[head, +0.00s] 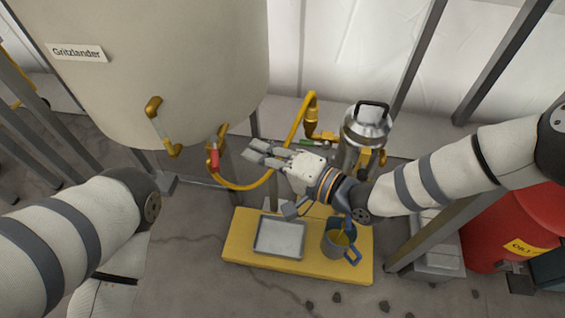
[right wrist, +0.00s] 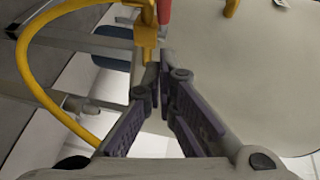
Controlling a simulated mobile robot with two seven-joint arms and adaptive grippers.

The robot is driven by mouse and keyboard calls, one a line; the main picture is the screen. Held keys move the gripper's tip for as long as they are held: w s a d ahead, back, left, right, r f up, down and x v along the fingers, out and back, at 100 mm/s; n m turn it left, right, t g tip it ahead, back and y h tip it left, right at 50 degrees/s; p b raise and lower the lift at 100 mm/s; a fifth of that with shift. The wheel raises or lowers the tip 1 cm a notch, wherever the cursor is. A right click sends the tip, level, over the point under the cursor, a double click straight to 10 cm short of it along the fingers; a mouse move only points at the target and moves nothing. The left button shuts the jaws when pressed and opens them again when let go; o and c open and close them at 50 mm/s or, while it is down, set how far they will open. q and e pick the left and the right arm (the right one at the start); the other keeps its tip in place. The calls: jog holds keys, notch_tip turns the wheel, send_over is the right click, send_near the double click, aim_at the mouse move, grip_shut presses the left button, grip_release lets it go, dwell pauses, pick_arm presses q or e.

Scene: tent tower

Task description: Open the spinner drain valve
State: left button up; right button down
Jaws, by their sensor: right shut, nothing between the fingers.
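A valve with a red handle (head: 213,159) hangs under the pale tank (head: 180,60) labelled "Gritzlander". A yellow hose (head: 237,187) curves from it toward the steel canister. In the right wrist view the red handle (right wrist: 164,12) and yellow valve body (right wrist: 147,35) show just beyond my fingertips. I cannot tell which valve is the spinner drain valve. My right gripper (head: 254,151) is shut and empty, right of the red handle and pointing toward it. It also shows in the right wrist view (right wrist: 158,78). My left arm is at lower left; its gripper is out of frame.
A steel canister (head: 362,135) stands behind my right arm, with a green-handled fitting (head: 312,142) near it. A yellow platform (head: 235,255) holds a grey tray (head: 279,250) and a blue-handled jug (head: 338,243). A red drum (head: 515,225) stands right. Metal posts surround the area.

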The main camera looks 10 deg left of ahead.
aim_at(218, 157)
jog(key=a, duration=0.1)
jog(key=s+a, duration=0.1)
jog(key=a, duration=0.2)
jog(key=shift+s+f, duration=0.15)
jog(key=shift+f, duration=0.25)
jog(key=shift+s+a+r+m+t+h+p, duration=0.25)
jog(key=shift+m+t+p, duration=0.15)
jog(key=shift+p, duration=0.25)
jog(key=shift+s+a+r+m+t+h+p, duration=0.1)
jog(key=shift+s+m+t+h+p, duration=0.2)
jog(key=shift+t+p, duration=0.25)
jog(key=shift+s+a+m+t+h+p, duration=0.2)
jog(key=shift+m+t+h+p, duration=0.15)
jog(key=shift+m+p, duration=0.15)
jog(key=shift+s+a+f+m+t+h, duration=0.15)
jog(key=shift+s+a+m+t+h, duration=0.15)
jog(key=shift+t, duration=0.2)
jog(key=shift+a+f, duration=0.2)
jog(key=shift+f, duration=0.05)
jog(key=shift+d, duration=0.1)
